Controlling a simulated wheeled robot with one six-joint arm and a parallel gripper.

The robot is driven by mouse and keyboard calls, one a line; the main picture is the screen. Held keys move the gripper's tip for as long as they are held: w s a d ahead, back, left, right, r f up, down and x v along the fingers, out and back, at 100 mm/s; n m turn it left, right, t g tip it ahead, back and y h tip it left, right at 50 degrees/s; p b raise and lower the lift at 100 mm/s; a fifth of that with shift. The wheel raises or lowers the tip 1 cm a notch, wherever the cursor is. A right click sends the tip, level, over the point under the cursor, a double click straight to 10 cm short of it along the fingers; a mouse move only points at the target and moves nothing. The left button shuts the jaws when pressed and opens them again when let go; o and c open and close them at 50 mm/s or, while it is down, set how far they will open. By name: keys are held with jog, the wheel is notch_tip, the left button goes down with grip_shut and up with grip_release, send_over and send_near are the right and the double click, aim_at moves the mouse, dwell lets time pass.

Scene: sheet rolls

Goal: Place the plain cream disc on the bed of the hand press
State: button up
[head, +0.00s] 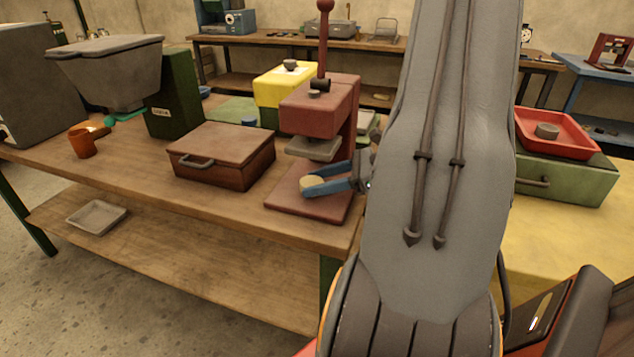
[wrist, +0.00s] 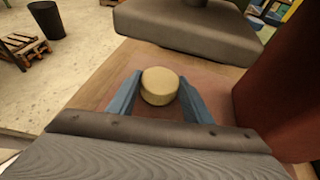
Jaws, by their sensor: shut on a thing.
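The plain cream disc (head: 312,183) is between the blue fingers of my gripper (head: 325,183), over the bed of the red hand press (head: 282,200). In the wrist view the cream disc (wrist: 159,86) sits between the two fingertips of my gripper (wrist: 160,95), with the reddish bed (wrist: 200,75) around and below it. My gripper is shut on the disc. The grey upper plate of the press (head: 312,148) is above the disc; it also shows at the top of the wrist view (wrist: 190,25). I cannot tell whether the disc touches the bed.
The press's red column (wrist: 285,80) stands close on the right in the wrist view. A brown lidded box (head: 220,155) is left of the press. A yellow block (head: 270,85) stands behind it. A red tray (head: 560,135) sits on a green drawer box (head: 565,182) at right.

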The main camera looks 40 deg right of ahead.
jog(key=shift+f, duration=0.15)
jog(key=o, duration=1.2)
jog(key=shift+c, duration=0.2)
jog(key=shift+s+d+r, duration=0.25)
jog(key=shift+s, duration=0.05)
jog(key=v, duration=1.1)
jog(key=shift+s+b, duration=0.2)
jog(key=shift+b, duration=0.15)
